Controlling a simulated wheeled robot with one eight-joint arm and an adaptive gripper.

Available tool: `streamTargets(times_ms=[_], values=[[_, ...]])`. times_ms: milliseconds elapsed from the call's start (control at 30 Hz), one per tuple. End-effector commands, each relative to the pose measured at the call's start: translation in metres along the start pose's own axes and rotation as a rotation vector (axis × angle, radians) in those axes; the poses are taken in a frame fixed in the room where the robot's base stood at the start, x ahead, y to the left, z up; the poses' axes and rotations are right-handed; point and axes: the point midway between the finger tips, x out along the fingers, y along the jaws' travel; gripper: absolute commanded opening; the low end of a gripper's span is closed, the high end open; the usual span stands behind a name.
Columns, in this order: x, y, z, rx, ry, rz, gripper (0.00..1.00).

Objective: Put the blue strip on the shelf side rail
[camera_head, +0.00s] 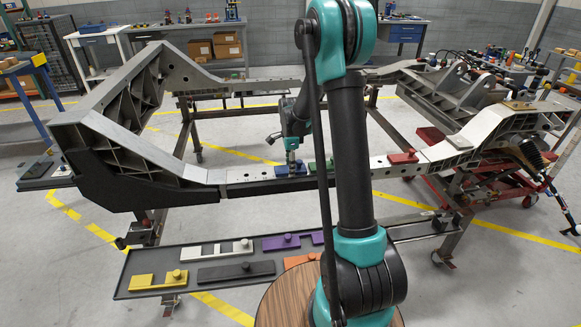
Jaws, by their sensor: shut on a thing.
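The blue strip (283,171) is at the near side rail (250,185) of the chassis, on the side above the low shelf. My gripper (292,163) points down at the strip's middle and is shut on it. The strip lies along the rail's top face, just left of a green strip (318,166). I cannot tell whether it touches the rail or hangs slightly above it. The fingertips are small in this view, and my own arm column stands in front of part of the rail to the right.
A red strip (402,158) sits farther right on the rail. The low shelf (128,262) holds yellow (157,281), white (205,250), black (236,271) and purple (292,241) strips. An orange piece (301,260) is partly hidden. A round wooden top (284,300) stands in front.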

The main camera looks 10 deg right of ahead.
Motion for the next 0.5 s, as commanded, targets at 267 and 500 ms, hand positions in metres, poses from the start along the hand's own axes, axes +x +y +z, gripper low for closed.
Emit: streamTargets(times_ms=[267, 500], values=[[-0.01, 0.0, 0.0, 0.0, 0.0, 0.0, 0.01], [-0.032, 0.001, 0.0, 0.0, 0.0, 0.0, 0.01]])
